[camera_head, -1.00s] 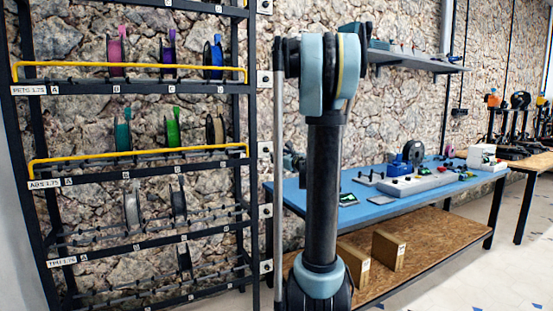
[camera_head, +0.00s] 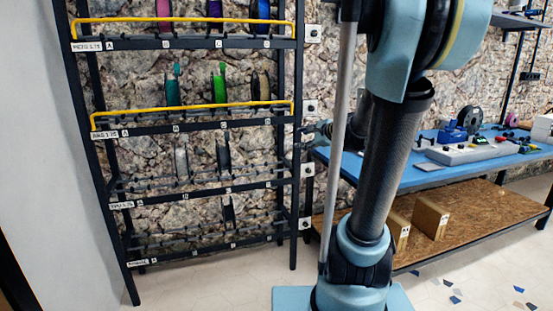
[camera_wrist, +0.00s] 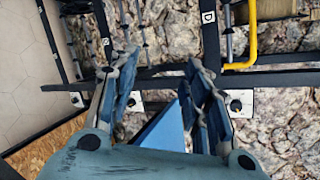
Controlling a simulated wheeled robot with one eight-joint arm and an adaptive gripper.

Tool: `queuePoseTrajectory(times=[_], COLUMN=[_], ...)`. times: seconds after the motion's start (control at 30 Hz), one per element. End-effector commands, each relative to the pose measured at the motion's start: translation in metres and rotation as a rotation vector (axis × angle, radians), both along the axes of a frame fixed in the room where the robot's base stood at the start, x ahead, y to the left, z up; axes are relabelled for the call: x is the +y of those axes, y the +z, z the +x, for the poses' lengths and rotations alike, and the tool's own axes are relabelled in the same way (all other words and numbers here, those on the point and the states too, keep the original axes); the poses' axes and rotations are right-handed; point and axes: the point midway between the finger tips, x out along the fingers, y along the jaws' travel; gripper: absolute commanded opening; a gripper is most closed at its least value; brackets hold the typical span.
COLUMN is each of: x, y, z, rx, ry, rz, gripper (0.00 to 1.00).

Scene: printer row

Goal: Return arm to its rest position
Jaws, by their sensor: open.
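My arm rises through the middle right of the head view, leaning to the right, and its upper part is cut off by the top edge. My gripper (camera_wrist: 162,58) is open in the wrist view, with its two blue-grey fingers apart and nothing seen between them. Beyond the fingers are black rack bars, a yellow rail and the stone wall. In the head view, a small part of my gripper (camera_head: 320,130) shows between the rack and the blue workbench (camera_head: 418,177). The rest of it is hidden behind my arm.
A black rack (camera_head: 215,123) with yellow rails stands left, holding several spools, including a green spool (camera_head: 219,89). The workbench carries a grey device (camera_head: 460,154) and small parts; cardboard boxes (camera_head: 430,218) stand on its lower shelf. Tiled floor is open in front of the rack.

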Motion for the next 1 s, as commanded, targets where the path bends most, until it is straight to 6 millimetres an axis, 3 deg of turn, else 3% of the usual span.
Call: queuePoseTrajectory(times=[0.03,0.17,0.37,0.7,0.83,1.0], x=[0.007,0.016,0.014,-0.029,-0.051,-0.069], y=[-0.01,-0.039,-0.086,-0.158,-0.177,-0.188], z=[-0.019,-0.065,-0.137,-0.253,-0.287,-0.31], rx=[-0.001,-0.003,0.005,0.062,0.095,0.126], ry=[0.053,0.2,0.445,0.899,1.05,1.167], rz=[-0.085,-0.315,-0.648,-1.138,-1.27,-1.363], gripper=[0.44,0.44,0.44,0.44,0.44,0.44])
